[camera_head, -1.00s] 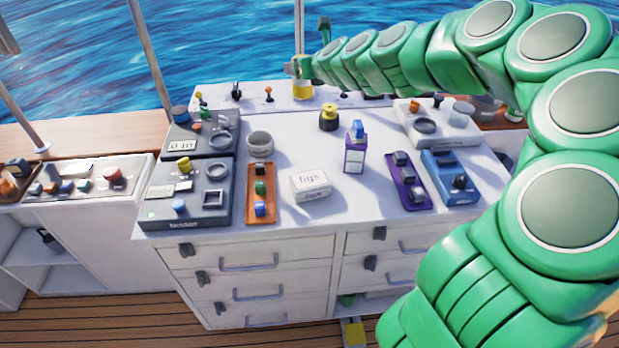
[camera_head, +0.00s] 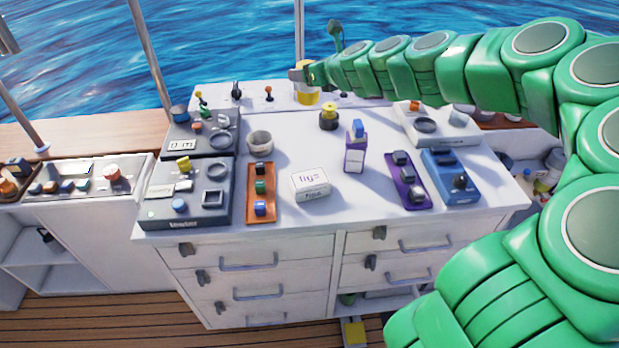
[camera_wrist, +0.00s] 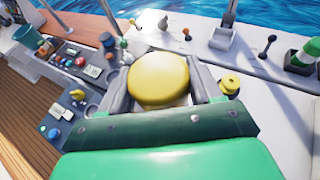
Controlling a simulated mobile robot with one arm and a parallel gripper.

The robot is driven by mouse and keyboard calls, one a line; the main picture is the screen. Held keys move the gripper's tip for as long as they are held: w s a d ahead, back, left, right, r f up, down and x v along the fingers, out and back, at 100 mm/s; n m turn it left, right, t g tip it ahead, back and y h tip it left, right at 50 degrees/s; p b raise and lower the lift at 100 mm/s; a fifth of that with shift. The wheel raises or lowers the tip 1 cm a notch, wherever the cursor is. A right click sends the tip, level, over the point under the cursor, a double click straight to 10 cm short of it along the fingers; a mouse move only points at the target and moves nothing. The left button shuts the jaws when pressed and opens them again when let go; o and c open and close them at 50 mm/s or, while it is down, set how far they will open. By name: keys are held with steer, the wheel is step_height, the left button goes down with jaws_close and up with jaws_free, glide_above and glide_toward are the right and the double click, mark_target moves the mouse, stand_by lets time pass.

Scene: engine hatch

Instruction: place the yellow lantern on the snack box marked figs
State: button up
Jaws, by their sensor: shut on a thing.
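The yellow lantern (camera_head: 307,96) is at the back of the white counter in the head view, held in my gripper (camera_head: 304,76). In the wrist view the round yellow top of the lantern (camera_wrist: 158,80) sits between the two grey fingers of my gripper (camera_wrist: 160,88), which are shut on it. Its lower part is mostly hidden in the wrist view. The snack box marked figs (camera_head: 311,183) is a small white box lying on the front middle of the counter, with nothing on top. My gripper is well behind it.
A black-and-yellow knob-like item (camera_head: 329,117) stands between the lantern and the box. A purple carton (camera_head: 355,152) is right of the box. An orange tray (camera_head: 261,192) and a grey ring-shaped cup (camera_head: 260,142) are on its left. Bare counter lies behind the box.

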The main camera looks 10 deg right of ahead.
steer(key=s+r+n+g+y, duration=0.2)
steer(key=s+n+g+y, duration=0.6)
steer(key=s, duration=1.8)
steer(key=shift+w+a+f+n+g+h, duration=0.15)
steer(key=shift+w+f+n+g+h, duration=0.15)
steer(key=shift+w+f, duration=2.35)
steer(key=shift+w+a+f+n+g+h, duration=0.35)
steer(key=shift+w+f, duration=1.6)
steer(key=shift+f, duration=1.35)
steer(key=shift+w+f+n+g+h, duration=0.15)
steer(key=shift+w+f+n+g, duration=0.25)
steer(key=shift+w+f, duration=2.25)
steer(key=shift+s+f, duration=0.35)
steer(key=o, duration=1.2)
